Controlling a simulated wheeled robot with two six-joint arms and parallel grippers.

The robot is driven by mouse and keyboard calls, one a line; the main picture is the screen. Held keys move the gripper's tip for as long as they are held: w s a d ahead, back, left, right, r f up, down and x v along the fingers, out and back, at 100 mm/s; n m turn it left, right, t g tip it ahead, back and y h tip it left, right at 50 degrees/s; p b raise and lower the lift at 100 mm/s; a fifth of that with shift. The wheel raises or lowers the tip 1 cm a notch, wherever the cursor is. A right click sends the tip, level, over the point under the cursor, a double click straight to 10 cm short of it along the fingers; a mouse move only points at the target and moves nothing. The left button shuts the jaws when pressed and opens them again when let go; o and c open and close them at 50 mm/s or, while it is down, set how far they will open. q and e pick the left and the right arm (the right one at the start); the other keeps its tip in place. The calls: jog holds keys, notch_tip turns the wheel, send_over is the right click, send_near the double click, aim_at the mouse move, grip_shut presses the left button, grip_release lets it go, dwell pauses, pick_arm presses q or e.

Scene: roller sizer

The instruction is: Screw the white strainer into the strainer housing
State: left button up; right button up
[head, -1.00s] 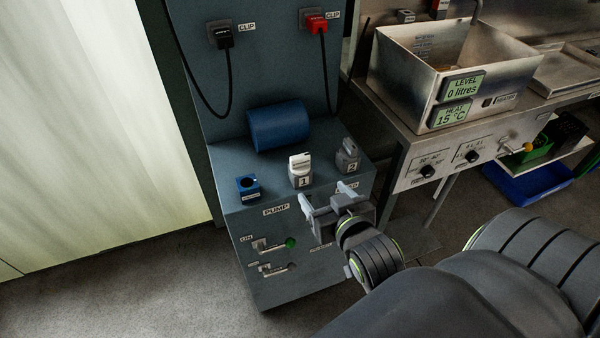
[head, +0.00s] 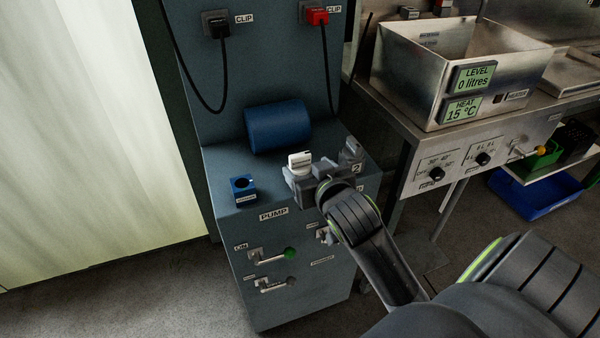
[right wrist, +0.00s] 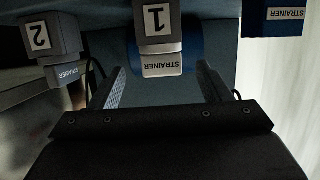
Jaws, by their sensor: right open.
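The white strainer (head: 300,158) stands upright on the grey block marked 1 on the pump cabinet's ledge. It shows upside down in the right wrist view (right wrist: 163,68), with a STRAINER label. The strainer housing looks to be the small blue block (head: 242,190) with a round opening on top, left of block 1; part of it shows in the right wrist view (right wrist: 270,30). My right gripper (head: 308,174) is open just in front of the white strainer. In the right wrist view the strainer appears between its fingers (right wrist: 160,80); contact cannot be told. My left gripper is out of view.
A grey strainer (head: 352,150) on the block marked 2 stands close to the right of my gripper. A large blue cylinder (head: 278,127) lies behind. Levers (head: 270,257) stick out of the cabinet front. A metal tank (head: 425,75) stands on the bench to the right.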

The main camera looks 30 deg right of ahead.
aim_at(302, 163)
jog(key=x, duration=0.6)
jog(key=shift+w+a+f+b, duration=0.15)
jog(key=shift+f+b, duration=0.1)
jog(key=shift+b, duration=0.15)
jog(key=shift+w, duration=0.35)
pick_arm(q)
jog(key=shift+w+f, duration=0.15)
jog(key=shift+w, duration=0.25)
